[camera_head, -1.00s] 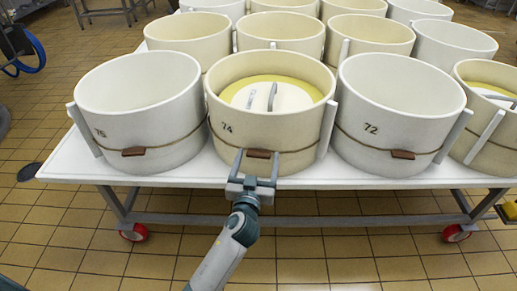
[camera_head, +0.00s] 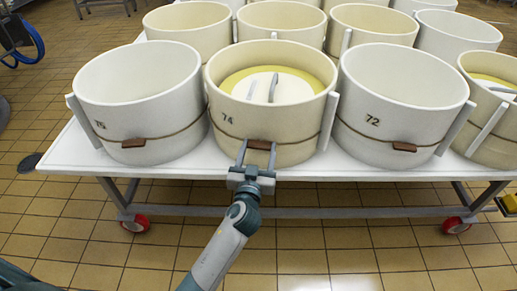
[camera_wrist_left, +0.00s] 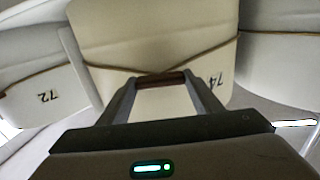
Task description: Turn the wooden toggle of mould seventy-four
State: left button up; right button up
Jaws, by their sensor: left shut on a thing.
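Mould seventy-four (camera_head: 228,137) is a cream round tub with a black "74", standing at the front middle of the white table. A cord runs round it, with a brown wooden toggle (camera_head: 259,145) at its front. The toggle lies about level. My left gripper (camera_head: 257,152) is in front of the mould, its two fingers shut on the toggle's ends. The left wrist view shows the toggle (camera_wrist_left: 161,79) between the fingertips (camera_wrist_left: 160,84), against the mould wall (camera_wrist_left: 150,40). My right gripper is not in view.
Mould 75 (camera_head: 140,100) stands to the left and mould 72 (camera_head: 395,100) to the right, each with cord and toggle. More moulds stand behind. A white lid (camera_head: 262,86) sits inside mould seventy-four. The white table (camera_head: 330,168) has red-wheeled legs. The tiled floor in front is clear.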

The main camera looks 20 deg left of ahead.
pick_arm(q)
jog(key=shift+m, duration=0.3)
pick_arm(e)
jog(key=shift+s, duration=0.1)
pick_arm(q)
jog(key=shift+m+p, duration=0.3)
jog(key=shift+m, duration=0.6)
jog(key=m, duration=0.3)
jog(key=shift+m+p, duration=0.3)
jog(key=shift+p, duration=0.1)
jog(key=shift+m, duration=0.9)
jog(key=m+p, duration=0.1)
jog(key=m, duration=0.2)
jog(key=shift+d+m, duration=0.1)
jog(key=shift+m, duration=0.3)
jog(key=m+p, duration=0.2)
jog(key=m, duration=0.4)
jog(key=shift+f, duration=0.1)
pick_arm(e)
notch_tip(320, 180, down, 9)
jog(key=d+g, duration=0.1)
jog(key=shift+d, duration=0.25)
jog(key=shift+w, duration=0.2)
